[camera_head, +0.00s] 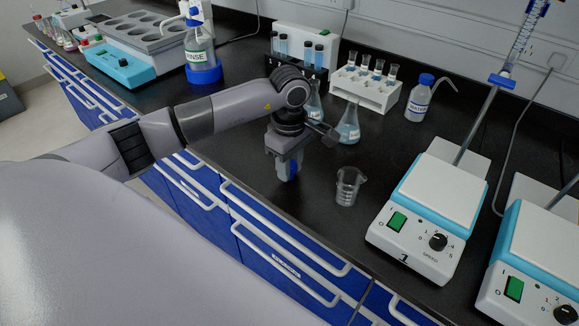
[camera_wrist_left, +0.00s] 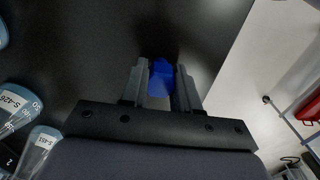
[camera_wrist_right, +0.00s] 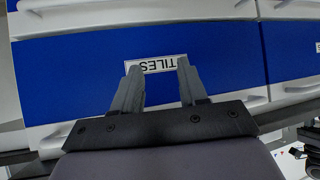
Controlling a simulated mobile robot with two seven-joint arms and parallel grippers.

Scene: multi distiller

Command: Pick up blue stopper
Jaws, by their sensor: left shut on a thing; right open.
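The blue stopper (camera_wrist_left: 161,78) is between the two fingers of my left gripper (camera_wrist_left: 161,88) in the left wrist view. The gripper is shut on it. In the head view my left gripper (camera_head: 287,170) points down over the black bench top near its front edge, and a bit of blue shows between the fingers. Whether the stopper touches the bench is hard to tell. My right gripper (camera_wrist_right: 157,83) shows only in the right wrist view. It is open and empty, facing a blue drawer front (camera_wrist_right: 205,62) with a label.
A glass beaker (camera_head: 348,186) stands right of my left gripper. Flasks (camera_head: 348,124) stand just behind it. A white tube rack (camera_head: 366,88), a wash bottle (camera_head: 419,98) and a hotplate stirrer (camera_head: 428,216) stand farther right. Bare bench lies left of the gripper.

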